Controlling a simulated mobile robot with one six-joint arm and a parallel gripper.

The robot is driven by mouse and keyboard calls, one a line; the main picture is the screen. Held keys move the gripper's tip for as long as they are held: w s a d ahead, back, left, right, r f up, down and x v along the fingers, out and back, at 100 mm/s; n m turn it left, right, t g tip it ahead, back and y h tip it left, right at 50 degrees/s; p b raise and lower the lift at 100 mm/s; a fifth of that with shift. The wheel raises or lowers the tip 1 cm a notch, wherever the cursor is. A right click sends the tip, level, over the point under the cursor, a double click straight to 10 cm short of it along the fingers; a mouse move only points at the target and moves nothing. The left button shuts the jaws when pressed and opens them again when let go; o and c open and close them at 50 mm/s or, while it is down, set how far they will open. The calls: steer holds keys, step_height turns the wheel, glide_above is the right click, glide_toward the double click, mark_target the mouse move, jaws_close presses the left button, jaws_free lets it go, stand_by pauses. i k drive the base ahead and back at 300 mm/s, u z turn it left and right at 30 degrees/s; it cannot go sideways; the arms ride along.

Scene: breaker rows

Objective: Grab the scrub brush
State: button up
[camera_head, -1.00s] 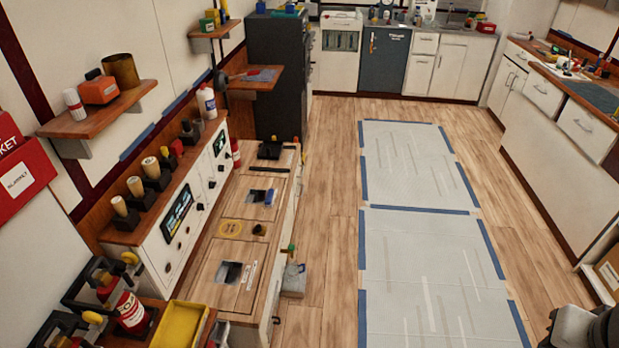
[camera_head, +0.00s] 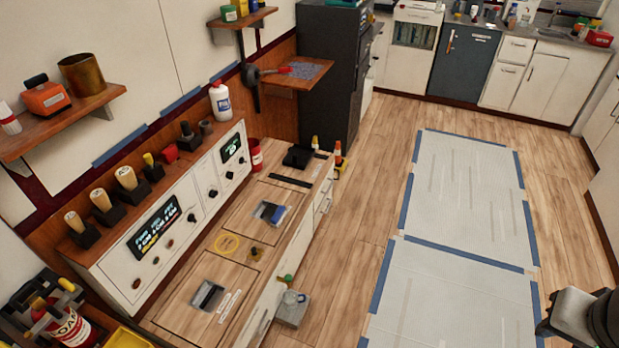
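I cannot pick out a scrub brush for sure. A small blue object (camera_head: 277,214) lies at a grey-lined opening in the wooden counter (camera_head: 232,266) on the left; it is too small to tell whether it is the brush. A red-handled dark tool (camera_head: 262,74) is at the wall shelf above, its kind unclear. A grey and black part of my arm shows at the lower right edge. No gripper fingers are in view.
A white control console (camera_head: 165,230) with knobs and displays stands behind the counter. A grey box (camera_head: 291,309) sits on the floor at the counter's front. Taped white floor sheets (camera_head: 462,190) lie on the right. Wooden floor between them is mostly clear. A dark cabinet (camera_head: 332,75) stands beyond.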

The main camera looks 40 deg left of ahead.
mark_target(277, 219)
steer(key=u, duration=0.5)
steer(key=i, duration=1.3)
steer(key=u, duration=1.55)
steer(key=i, duration=0.75)
steer(key=u, duration=0.2)
steer(key=k, duration=0.85)
steer(key=u, duration=0.2)
steer(key=i, duration=0.85)
steer(key=z, duration=0.05)
